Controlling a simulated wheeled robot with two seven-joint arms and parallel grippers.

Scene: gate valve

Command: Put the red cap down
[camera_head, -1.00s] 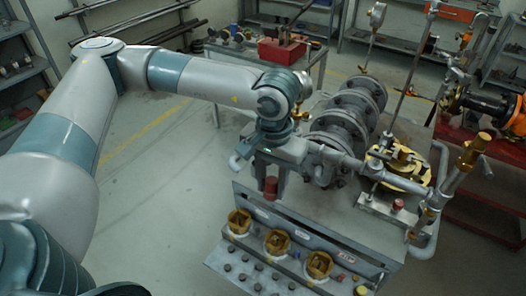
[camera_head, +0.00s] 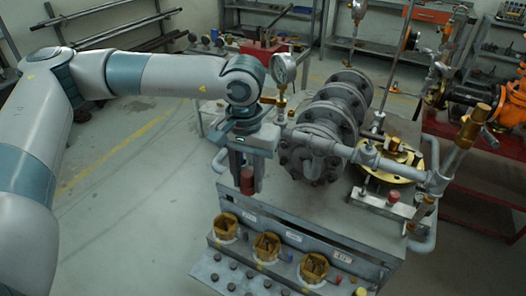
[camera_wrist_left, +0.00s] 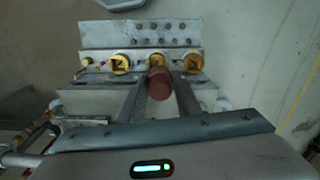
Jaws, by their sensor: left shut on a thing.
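My left gripper (camera_head: 247,182) points down and is shut on the red cap (camera_head: 247,181), a small dark red cylinder. It is held in the air above and behind the grey panel (camera_head: 300,232). In the left wrist view the red cap (camera_wrist_left: 158,82) sits between the two fingers (camera_wrist_left: 159,90), with the panel beyond it. Another small red cap (camera_head: 393,194) stands on the bench at the right, by the brass flange. My right gripper is not in view.
The panel bears several brass square fittings (camera_head: 266,246) and rows of small dark knobs (camera_head: 232,274). A flanged grey valve body (camera_head: 318,150) and a pressure gauge (camera_head: 283,68) stand close to the right of my left gripper. Open floor (camera_head: 130,200) lies to the left.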

